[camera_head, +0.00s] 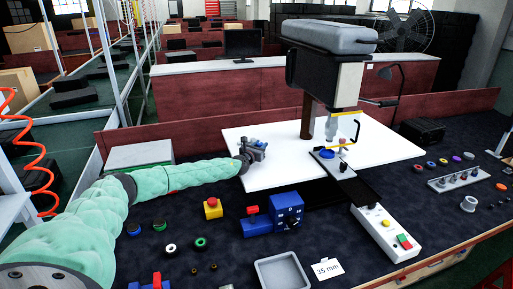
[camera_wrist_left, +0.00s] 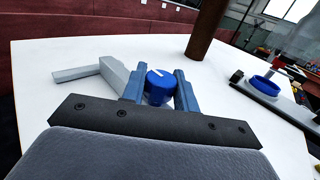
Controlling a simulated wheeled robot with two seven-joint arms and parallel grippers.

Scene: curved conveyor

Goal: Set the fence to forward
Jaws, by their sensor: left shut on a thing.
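A blue round knob (camera_wrist_left: 158,84) with a white mark on its top sits between the two fingers of my left gripper (camera_wrist_left: 159,90) in the left wrist view. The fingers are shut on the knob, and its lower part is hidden. A grey angled bar (camera_wrist_left: 108,73), which looks like the fence, lies on the white table top just left of the knob. In the head view my left gripper (camera_head: 258,151) is at the left edge of the white table top (camera_head: 285,175), and the knob is hard to make out there. My right gripper is not in view.
A press-like machine (camera_head: 325,75) stands on the white table top, with a dark bar carrying a blue ring (camera_head: 327,154) below it. A box with green and red buttons (camera_head: 388,232), a blue vise-like block (camera_head: 287,211) and a grey tray (camera_head: 281,272) are in front.

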